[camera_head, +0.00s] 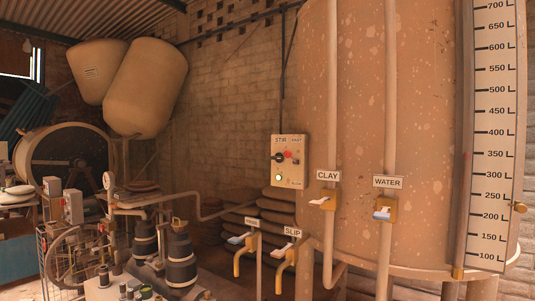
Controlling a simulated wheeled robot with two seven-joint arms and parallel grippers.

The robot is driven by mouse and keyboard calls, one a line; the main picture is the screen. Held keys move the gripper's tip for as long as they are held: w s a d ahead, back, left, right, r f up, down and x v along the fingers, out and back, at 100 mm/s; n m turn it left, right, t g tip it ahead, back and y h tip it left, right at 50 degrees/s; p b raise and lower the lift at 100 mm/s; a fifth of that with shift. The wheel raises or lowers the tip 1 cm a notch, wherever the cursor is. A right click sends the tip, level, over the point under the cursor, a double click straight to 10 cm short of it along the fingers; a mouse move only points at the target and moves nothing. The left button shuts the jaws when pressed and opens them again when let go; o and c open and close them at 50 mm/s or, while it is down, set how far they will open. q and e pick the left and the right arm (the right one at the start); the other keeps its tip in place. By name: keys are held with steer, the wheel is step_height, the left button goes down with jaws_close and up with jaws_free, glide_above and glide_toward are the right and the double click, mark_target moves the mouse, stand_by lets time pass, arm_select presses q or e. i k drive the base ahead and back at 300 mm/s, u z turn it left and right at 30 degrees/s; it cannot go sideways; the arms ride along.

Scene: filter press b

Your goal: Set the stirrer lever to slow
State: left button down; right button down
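The stirrer control box (289,161) is a cream panel at the centre of the head view, just left of the big tank. Its top edge bears the words STIR and FAST. A dark lever or knob (278,157) sits at the panel's left edge, beside a red part (288,154). The lever is too small to tell its exact setting, and I cannot read a slow mark. Neither of my grippers is in view.
A large speckled tank (425,130) with a litre scale (494,130) fills the right. Pipes carry a CLAY valve (322,203) and a WATER valve (384,210). Below the box are a SLIP tap (290,250) and another tap (241,250). Pumps and machinery crowd the lower left.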

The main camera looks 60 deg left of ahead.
mark_target(286, 154)
steer(key=u, duration=0.7)
steer(key=i, duration=0.25)
steer(key=u, duration=4.05)
steer(key=k, duration=0.9)
steer(key=z, duration=1.25)
